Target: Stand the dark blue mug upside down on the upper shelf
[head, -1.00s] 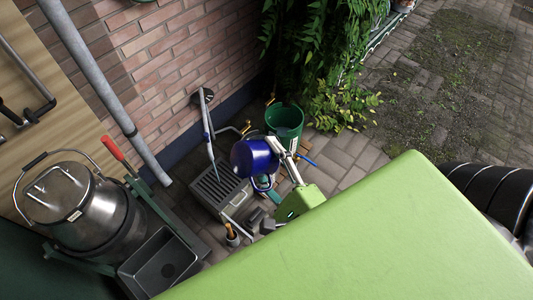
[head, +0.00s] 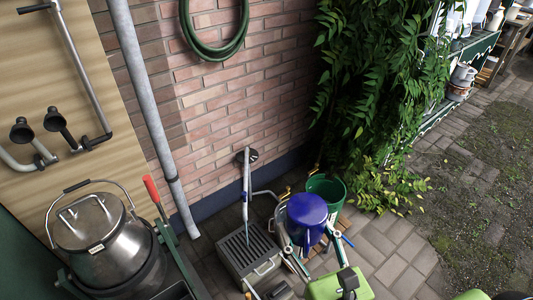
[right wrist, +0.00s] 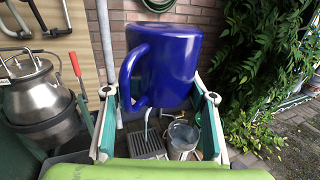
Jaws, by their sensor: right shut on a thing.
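The dark blue mug (head: 306,208) is held in my right gripper (head: 308,236), above the paving near the brick wall. In the head view a smooth, closed-looking blue face points up. In the right wrist view the mug (right wrist: 170,68) is large, between and beyond the tips of my right gripper (right wrist: 157,100), with its handle on the left; its opening is not clearly seen. The upper shelf (head: 478,46) is part of a green rack at the top right of the head view, partly behind leaves, well away from the mug.
White vessels (head: 472,20) stand on the upper shelf and grey pots (head: 462,78) lower down. A leafy climber (head: 365,100) hangs between wall and rack. Below the mug are a grated drain (head: 248,250) and a green bucket (head: 328,188). A steel churn (head: 100,235) stands left. Paving at right is clear.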

